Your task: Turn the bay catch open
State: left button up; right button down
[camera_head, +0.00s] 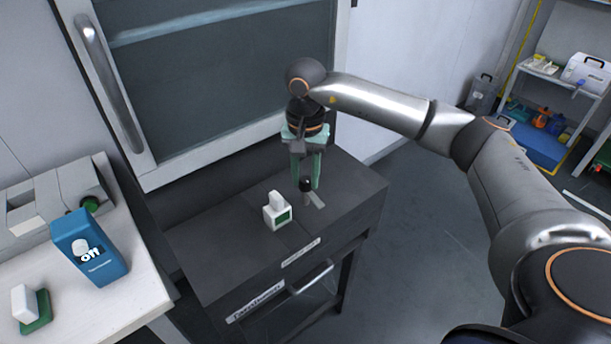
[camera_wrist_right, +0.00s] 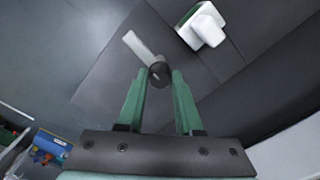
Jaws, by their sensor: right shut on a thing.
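The bay catch is a dark round knob (camera_head: 306,188) with a flat light-grey bar (camera_head: 317,201) at its base, on the dark cabinet top. My right gripper (camera_head: 307,182) points down with green fingers and is shut on the knob. In the right wrist view the knob (camera_wrist_right: 158,75) sits between the fingertips (camera_wrist_right: 159,80), and the grey bar (camera_wrist_right: 137,46) reaches out to the upper left. The fingers hide part of the knob in the head view. My left gripper is not in view.
A white block with a green face (camera_head: 277,213) stands on the cabinet top (camera_head: 225,255), left of the catch. A framed dark panel (camera_head: 220,75) rises behind.

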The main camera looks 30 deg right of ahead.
aim_at(305, 179)
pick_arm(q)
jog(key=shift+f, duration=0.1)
pick_arm(e)
jog(key=shift+n, duration=0.7)
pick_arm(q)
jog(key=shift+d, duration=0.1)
pick_arm(e)
jog(key=c, duration=0.8)
grip_release()
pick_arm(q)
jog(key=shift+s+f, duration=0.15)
pick_arm(e)
jog(key=shift+o, duration=1.2)
jog(key=shift+r, duration=0.15)
pick_arm(q)
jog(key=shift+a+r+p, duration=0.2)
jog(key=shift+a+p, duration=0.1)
jog(key=shift+p, duration=0.1)
pick_arm(e)
notch_tip(305, 179, up, 12)
jog(key=shift+r, duration=0.15)
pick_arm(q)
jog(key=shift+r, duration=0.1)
